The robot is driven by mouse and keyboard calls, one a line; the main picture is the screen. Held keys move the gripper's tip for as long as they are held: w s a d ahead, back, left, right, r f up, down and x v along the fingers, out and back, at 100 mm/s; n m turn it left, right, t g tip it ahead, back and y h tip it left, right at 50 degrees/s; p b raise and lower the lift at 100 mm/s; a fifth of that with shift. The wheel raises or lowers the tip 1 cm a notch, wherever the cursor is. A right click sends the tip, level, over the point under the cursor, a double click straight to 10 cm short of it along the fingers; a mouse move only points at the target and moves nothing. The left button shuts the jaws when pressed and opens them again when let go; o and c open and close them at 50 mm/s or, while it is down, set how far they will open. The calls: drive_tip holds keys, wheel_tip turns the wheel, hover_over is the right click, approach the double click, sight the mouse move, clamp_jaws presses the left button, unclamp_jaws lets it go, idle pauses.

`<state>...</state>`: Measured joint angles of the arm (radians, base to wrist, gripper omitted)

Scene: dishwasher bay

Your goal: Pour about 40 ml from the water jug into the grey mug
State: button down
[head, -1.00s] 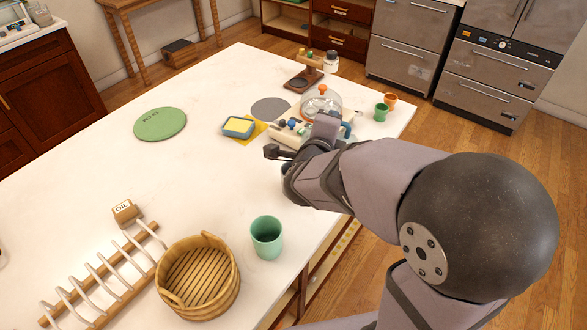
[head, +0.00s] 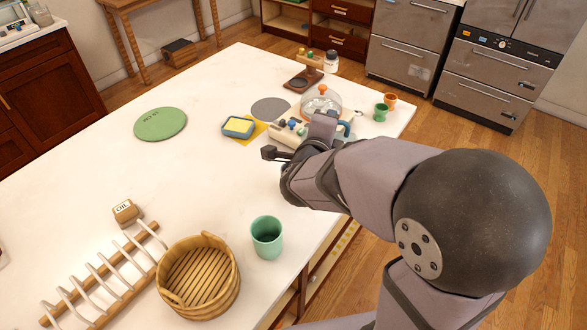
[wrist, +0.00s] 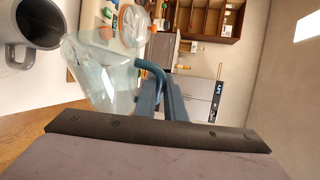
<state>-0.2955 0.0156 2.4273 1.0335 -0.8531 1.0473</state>
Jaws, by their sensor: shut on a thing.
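The water jug (wrist: 98,85) is clear and has a blue handle (wrist: 150,69). In the wrist view my gripper (wrist: 172,98) is shut on this handle. The grey mug (wrist: 14,56) shows at the upper left of the wrist view, cut by the frame edge, with its dark inside facing the camera. The jug's body appears beside the mug; I cannot tell the gap between them. The water level and any stream cannot be made out. In the head view my arm hides the mug and most of the jug.
A green tumbler (head: 267,239), a wooden basket (head: 199,277) and a rack (head: 100,270) stand at the near side. A glass dome (head: 322,103) and small green (head: 381,113) and orange (head: 390,99) cups stand beyond my arm.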

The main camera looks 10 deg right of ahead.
sight(348, 133)
drive_tip(key=d+f+m+b, duration=0.1)
drive_tip(key=b, duration=0.1)
drive_tip(key=d+f+m+y+b, duration=0.1)
drive_tip(key=d+f+b, duration=0.1)
drive_tip(key=shift+s+d, duration=0.1)
drive_tip(key=shift+s, duration=0.3)
drive_tip(key=shift+s+d+g+b, duration=0.1)
drive_tip(key=shift+d+g+b, duration=0.05)
drive_tip(key=shift+g+b, duration=0.2)
drive_tip(key=shift+r, duration=0.1)
drive_tip(key=shift+d+f+m+y+b, duration=0.2)
drive_tip(key=shift+d+m+y+b, duration=0.3)
drive_tip(key=shift+m+b, duration=0.25)
drive_tip(key=shift+d+b, duration=0.15)
drive_tip(key=shift+b, duration=0.2)
drive_tip(key=shift+s+d+m+y+b, duration=0.1)
drive_tip(key=shift+m+y+b, duration=0.2)
drive_tip(key=shift+y, duration=0.1)
